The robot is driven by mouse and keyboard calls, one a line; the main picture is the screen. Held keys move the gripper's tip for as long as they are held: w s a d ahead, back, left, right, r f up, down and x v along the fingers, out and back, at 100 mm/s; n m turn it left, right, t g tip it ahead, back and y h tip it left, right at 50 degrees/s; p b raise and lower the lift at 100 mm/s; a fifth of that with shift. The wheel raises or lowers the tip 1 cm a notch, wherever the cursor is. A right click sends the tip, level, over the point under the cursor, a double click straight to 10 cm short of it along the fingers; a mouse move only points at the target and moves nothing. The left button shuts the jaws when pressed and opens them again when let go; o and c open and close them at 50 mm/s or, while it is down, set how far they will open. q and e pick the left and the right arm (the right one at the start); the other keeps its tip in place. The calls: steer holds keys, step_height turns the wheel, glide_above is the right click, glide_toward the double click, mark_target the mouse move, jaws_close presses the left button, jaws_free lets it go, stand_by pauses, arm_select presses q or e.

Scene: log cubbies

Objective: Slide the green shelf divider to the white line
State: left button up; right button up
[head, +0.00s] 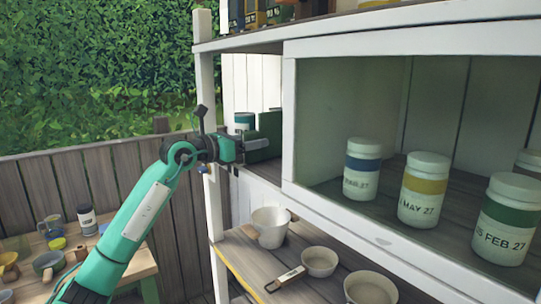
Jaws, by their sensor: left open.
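The green shelf divider (269,133) appears as a dark green upright panel in the narrow left bay of the white shelf unit, just left of the cabinet's white side frame. My left gripper (246,146) is open at the mouth of that bay, close to the divider's left side. I cannot tell whether its fingers touch the divider, and they hide part of the bay. I cannot make out the white line in this view. My right gripper is not in view.
White jars with blue (361,167), yellow (423,189) and green (507,218) bands stand in the right compartment. The white post (209,150) is close to my left wrist. Bowls (319,261) and a pot (270,226) occupy the lower shelf.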

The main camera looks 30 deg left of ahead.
arm_select(q)
steer(key=shift+s, duration=0.1)
steer(key=shift+s+a+f+b, duration=0.15)
steer(key=shift+s+f+b, duration=0.1)
steer(key=shift+b, duration=0.2)
steer(key=b+v, duration=0.6)
steer(key=v, duration=0.2)
steer(key=shift+r+b, duration=0.25)
steer(key=shift+b, duration=0.05)
steer(key=shift+s+a, duration=0.1)
steer(key=shift+s, duration=0.1)
